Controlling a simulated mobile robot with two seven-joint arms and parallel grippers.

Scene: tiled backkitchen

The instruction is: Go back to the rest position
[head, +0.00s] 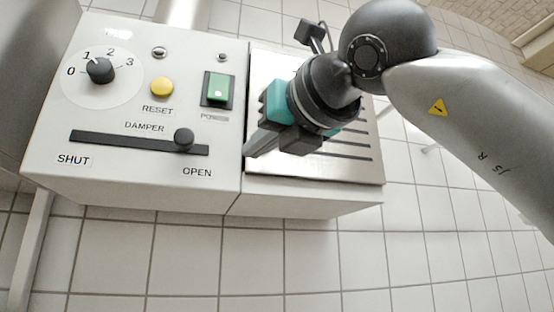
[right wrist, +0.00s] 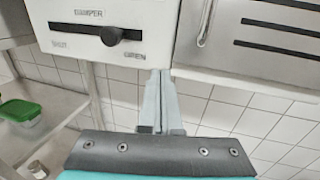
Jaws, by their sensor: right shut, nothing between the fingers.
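My right gripper (head: 250,148) is shut and empty. It is in front of the right part of the white control panel (head: 60,140), to the right of the damper slider. In the right wrist view its closed fingers (right wrist: 160,88) point up toward the panel's lower right edge. The damper slider knob (head: 184,139) sits toward the OPEN end of its slot; the knob also shows in the right wrist view (right wrist: 111,36). The dial (head: 100,70) points near 1. The yellow reset button (head: 162,87) and the green power switch (head: 217,90) are clear of the gripper. My left gripper is out of view.
A metal plate with dark slots (head: 345,152) adjoins the panel on the right, partly behind my right arm. A shelf (right wrist: 62,103) with a green-lidded container (right wrist: 20,112) stands at the left in the right wrist view.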

